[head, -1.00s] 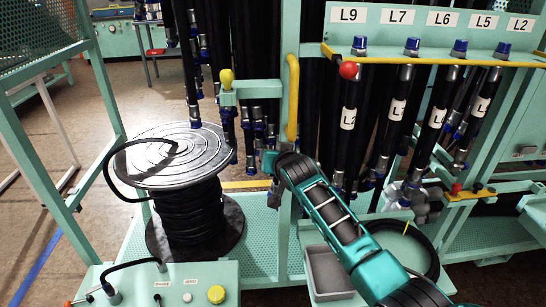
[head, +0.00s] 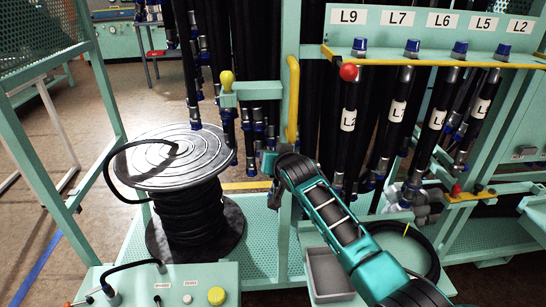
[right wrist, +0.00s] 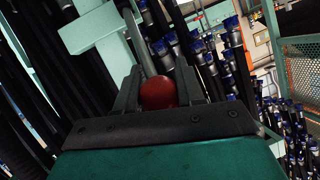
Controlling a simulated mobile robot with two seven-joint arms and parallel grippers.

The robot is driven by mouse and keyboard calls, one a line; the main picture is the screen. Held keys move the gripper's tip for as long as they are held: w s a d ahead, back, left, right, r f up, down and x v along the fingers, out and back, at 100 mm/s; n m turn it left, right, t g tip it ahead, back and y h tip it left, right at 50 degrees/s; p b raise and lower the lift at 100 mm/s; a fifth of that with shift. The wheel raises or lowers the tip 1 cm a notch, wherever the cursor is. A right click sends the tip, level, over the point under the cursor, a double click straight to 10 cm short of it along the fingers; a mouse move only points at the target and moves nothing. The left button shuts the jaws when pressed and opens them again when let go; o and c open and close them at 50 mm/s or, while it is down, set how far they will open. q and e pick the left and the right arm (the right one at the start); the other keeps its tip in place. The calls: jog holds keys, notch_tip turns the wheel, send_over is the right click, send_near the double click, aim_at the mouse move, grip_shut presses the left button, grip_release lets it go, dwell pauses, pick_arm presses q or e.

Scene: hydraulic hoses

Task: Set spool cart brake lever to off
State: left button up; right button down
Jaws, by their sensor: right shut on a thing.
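In the right wrist view, a red ball knob (right wrist: 158,93) sits on the end of a grey metal rod (right wrist: 138,40), the lever. My right gripper (right wrist: 158,90) is shut on this knob, with a dark finger on each side. My left gripper is not in view.
A cable spool (head: 168,157) with black hose stands left of my right arm. A yellow-knobbed lever (head: 226,80) and a yellow rail (head: 293,98) rise near the arm. Hanging hoses (head: 348,118) crowd behind it. A control box (head: 180,288) and grey bin (head: 330,272) are in front.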

jog(key=shift+r, duration=0.1)
dwell(0.4)
jog(key=c, duration=0.7)
grip_release()
jog(key=shift+p+v, duration=1.05)
jog(key=shift+v, duration=5.35)
jog(key=shift+d, duration=0.1)
jog(key=shift+c, duration=0.4)
